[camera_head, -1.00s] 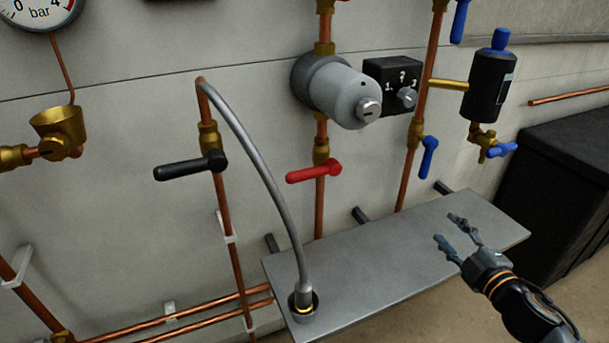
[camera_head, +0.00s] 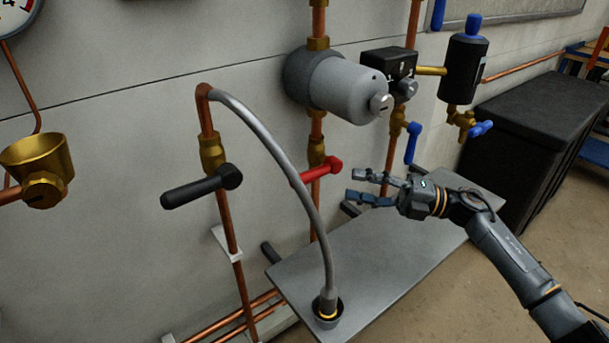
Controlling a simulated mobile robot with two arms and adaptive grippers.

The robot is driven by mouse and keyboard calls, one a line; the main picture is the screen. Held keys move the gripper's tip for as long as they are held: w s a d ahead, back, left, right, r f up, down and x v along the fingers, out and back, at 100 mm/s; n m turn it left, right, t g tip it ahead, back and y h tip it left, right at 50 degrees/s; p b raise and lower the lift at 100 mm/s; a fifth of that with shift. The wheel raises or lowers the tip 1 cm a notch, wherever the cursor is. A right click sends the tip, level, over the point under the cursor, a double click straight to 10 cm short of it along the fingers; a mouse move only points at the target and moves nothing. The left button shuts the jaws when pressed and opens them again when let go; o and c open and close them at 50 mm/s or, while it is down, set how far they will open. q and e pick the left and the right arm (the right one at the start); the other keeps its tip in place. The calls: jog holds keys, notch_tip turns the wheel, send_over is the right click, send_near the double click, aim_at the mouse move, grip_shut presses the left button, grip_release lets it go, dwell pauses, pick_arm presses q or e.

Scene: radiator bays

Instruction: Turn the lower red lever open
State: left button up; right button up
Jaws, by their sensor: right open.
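The lower red lever (camera_head: 321,170) sits on a brass valve on the vertical copper pipe below the grey cylinder. Its handle lies crosswise to the pipe, and the grey hose passes in front of its left part. My right gripper (camera_head: 357,186) is open and empty, to the right of the lever and a little lower in the picture. Its fingers point left towards the lever, with a gap between them and it. My left gripper is not in view.
A grey hose (camera_head: 284,155) arcs down to a socket on the metal shelf (camera_head: 390,250). A black lever (camera_head: 202,187) is at the left, and a blue lever (camera_head: 413,143) is above my gripper. A black chest (camera_head: 530,135) stands at the right.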

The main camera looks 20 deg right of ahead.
aim_at(317, 178)
jog(key=x, duration=1.1)
jog(key=shift+d, duration=0.1)
grip_shut()
